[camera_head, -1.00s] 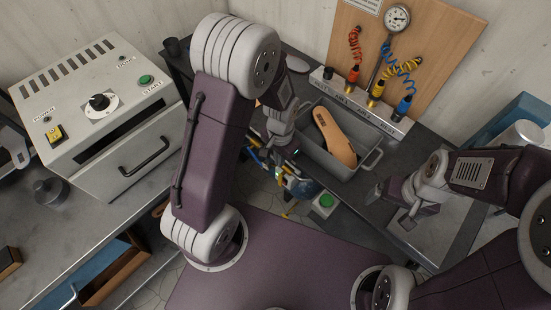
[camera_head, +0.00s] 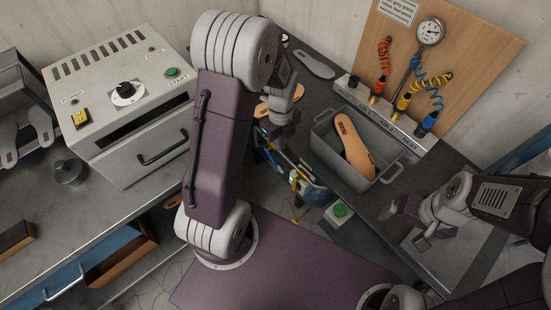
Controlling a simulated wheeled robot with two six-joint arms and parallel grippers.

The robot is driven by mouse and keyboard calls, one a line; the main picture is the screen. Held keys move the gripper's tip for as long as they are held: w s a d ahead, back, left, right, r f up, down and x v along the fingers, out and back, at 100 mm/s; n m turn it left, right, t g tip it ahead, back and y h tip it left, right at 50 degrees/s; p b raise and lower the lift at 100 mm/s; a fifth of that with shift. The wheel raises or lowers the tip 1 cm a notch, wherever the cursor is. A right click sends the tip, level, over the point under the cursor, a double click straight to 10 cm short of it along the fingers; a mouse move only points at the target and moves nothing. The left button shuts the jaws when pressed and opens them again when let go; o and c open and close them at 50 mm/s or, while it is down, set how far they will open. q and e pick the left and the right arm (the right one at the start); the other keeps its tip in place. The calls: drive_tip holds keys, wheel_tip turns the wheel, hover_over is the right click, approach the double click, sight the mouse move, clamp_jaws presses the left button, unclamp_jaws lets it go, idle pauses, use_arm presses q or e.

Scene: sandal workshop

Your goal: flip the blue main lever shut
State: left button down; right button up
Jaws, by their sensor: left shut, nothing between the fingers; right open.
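A blue-handled lever (camera_head: 427,122) is at the right end of a labelled grey manifold (camera_head: 385,128), beside a yellow one (camera_head: 403,103) and a red one (camera_head: 379,87). Coiled hoses rise from them to a wooden backboard. I cannot tell the lever's exact position. My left gripper (camera_head: 271,138) is shut and empty, partly hidden under its own arm, left of the grey bin and well apart from the lever. My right gripper (camera_head: 414,224) is open and empty, over a pale plate, below the lever in the picture and apart from it.
A grey bin (camera_head: 327,139) holding a tan sole (camera_head: 355,149) stands in front of the manifold. A pressure gauge (camera_head: 430,31) hangs on the backboard. A green button (camera_head: 340,210) sits below the bin. A white machine (camera_head: 160,108) with a drawer handle stands left.

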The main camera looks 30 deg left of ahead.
use_arm(q)
hover_over(275, 165)
drive_tip(key=d, duration=0.2)
wheel_tip(275, 165, down, 9)
drive_tip(key=shift+w+a+f, duration=0.1)
drive_tip(key=shift+a+f, duration=0.4)
drive_tip(key=shift+f, duration=0.35)
drive_tip(key=shift+w+a+f, duration=0.1)
drive_tip(key=shift+a+f, duration=0.35)
drive_tip(key=shift+f, duration=0.4)
